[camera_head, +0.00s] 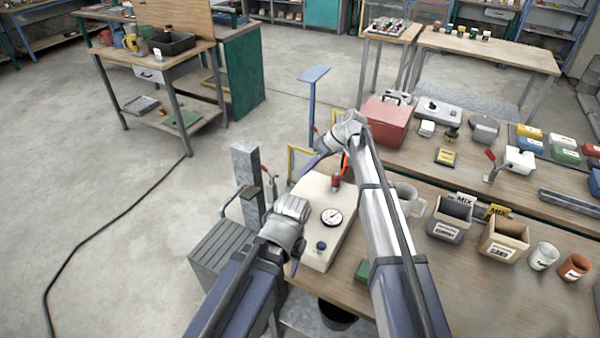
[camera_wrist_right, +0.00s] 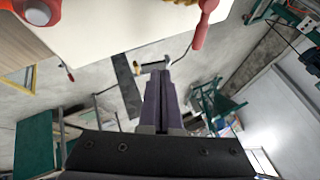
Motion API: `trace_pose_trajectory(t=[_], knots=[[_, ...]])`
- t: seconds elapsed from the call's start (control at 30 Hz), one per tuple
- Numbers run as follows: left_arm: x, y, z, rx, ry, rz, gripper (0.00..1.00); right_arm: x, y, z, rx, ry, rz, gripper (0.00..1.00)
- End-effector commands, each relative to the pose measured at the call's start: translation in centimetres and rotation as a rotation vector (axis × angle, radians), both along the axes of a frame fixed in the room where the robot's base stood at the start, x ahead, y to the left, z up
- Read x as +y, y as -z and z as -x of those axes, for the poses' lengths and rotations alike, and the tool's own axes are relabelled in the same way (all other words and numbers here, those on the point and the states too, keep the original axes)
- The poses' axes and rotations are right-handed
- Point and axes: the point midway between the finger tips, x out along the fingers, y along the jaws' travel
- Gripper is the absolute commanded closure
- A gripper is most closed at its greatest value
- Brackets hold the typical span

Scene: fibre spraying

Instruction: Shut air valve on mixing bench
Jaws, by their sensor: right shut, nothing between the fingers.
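A cream unit (camera_head: 312,205) with a round pressure gauge (camera_head: 332,217) stands at the left end of the mixing bench. A red lever handle (camera_head: 345,165) shows at its far end, partly hidden by my right wrist. In the right wrist view a red handle (camera_wrist_right: 204,28) projects past the cream unit's edge. My right gripper (camera_head: 310,165) is shut and empty beyond that end, its purple fingers (camera_wrist_right: 163,100) apart from the handle. My left gripper (camera_head: 296,265) is low over the unit's near left side; its opening cannot be made out.
A clear jug (camera_head: 408,200), a grey MIX bin (camera_head: 451,218), a tan bin (camera_head: 504,240) and cups stand to the right. A red case (camera_head: 388,121) sits behind my right arm. A grey post (camera_head: 246,178) stands left of the unit. Open floor lies further left.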

Motion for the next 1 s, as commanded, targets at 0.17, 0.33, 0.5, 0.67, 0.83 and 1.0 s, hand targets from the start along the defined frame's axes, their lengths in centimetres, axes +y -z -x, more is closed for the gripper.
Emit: trace_pose_trajectory(t=[0.17,0.33,0.5,0.67,0.83,1.0], knots=[[0.0,-2.7,0.0,0.000,-0.002,0.001,0.50,-1.6,-2.7,-0.8,-0.001,0.002,0.000,1.00],[0.0,-3.0,0.0,0.000,-0.003,0.001,0.50,-2.1,-3.0,-1.0,0.000,0.000,0.000,1.00],[0.0,-2.8,0.0,0.000,-0.003,0.001,0.50,-2.1,-2.8,-1.0,0.000,0.000,0.000,1.00],[0.0,-2.8,0.0,0.000,-0.003,0.001,0.50,-2.1,-2.9,-1.0,-0.001,0.000,0.001,1.00],[0.0,-2.6,0.0,0.000,-0.003,0.001,0.50,-1.8,-2.3,0.4,0.012,0.008,0.022,1.00],[0.0,-1.0,0.0,0.000,-0.003,0.001,0.50,-1.0,1.0,9.2,0.090,0.082,0.182,1.00]])
